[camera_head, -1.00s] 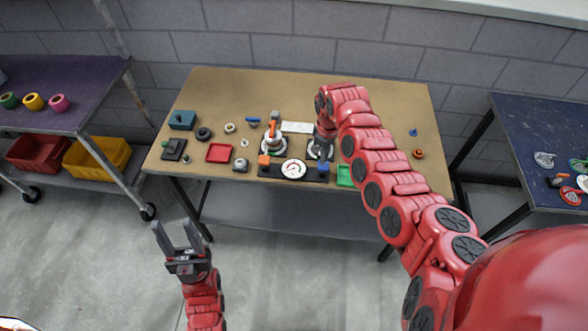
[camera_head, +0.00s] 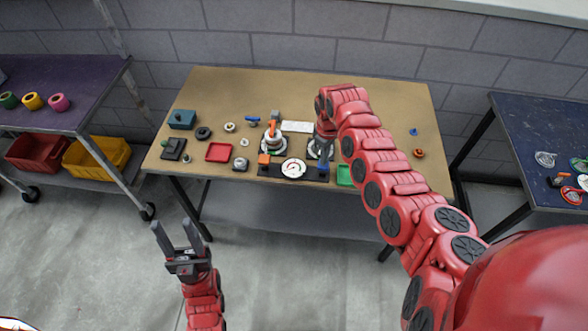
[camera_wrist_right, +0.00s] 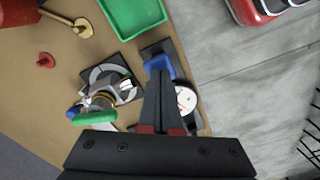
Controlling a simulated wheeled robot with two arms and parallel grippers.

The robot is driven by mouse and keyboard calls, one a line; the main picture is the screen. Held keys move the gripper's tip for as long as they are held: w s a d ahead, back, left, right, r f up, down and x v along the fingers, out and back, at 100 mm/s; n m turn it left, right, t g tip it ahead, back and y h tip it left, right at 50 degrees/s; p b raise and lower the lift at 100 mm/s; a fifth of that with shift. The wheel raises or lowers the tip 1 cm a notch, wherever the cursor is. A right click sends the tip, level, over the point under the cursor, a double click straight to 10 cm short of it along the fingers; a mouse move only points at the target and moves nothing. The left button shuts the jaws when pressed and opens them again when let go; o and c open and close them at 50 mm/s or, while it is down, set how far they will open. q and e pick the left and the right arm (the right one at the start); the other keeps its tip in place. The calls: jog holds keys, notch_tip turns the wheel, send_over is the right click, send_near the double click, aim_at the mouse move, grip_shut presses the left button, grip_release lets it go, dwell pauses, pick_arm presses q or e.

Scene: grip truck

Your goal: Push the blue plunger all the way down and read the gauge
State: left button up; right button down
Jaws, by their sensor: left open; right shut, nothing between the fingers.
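The blue plunger (camera_head: 323,170) stands at the right end of a dark base near the table's front edge; it also shows in the right wrist view (camera_wrist_right: 158,66). The round white gauge (camera_head: 293,168) is on the same base, left of the plunger; its dial is partly hidden by a finger in the right wrist view (camera_wrist_right: 186,98). The reading is too small to make out. My right gripper (camera_head: 323,159) is shut and empty, its tips at the blue plunger, seeming to touch its top. My left gripper (camera_head: 172,223) is open and empty, in front of the table.
An orange-handled valve (camera_head: 272,137) stands behind the gauge. A green-handled fitting (camera_wrist_right: 95,118) is close beside my right fingers. A green tray (camera_head: 344,175) and red tray (camera_head: 218,152) lie on either side.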

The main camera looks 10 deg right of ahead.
jog(key=shift+f+b, duration=0.9)
jog(key=shift+f, duration=0.7)
notch_tip(320, 180, up, 2)
jog(key=shift+r+p, duration=0.15)
jog(key=shift+p, duration=1)
jog(key=shift+r+p, duration=0.7)
jog(key=shift+r, duration=0.15)
jog(key=shift+r, duration=0.1)
notch_tip(320, 180, up, 5)
jog(key=p, duration=0.4)
jog(key=shift+w, duration=0.1)
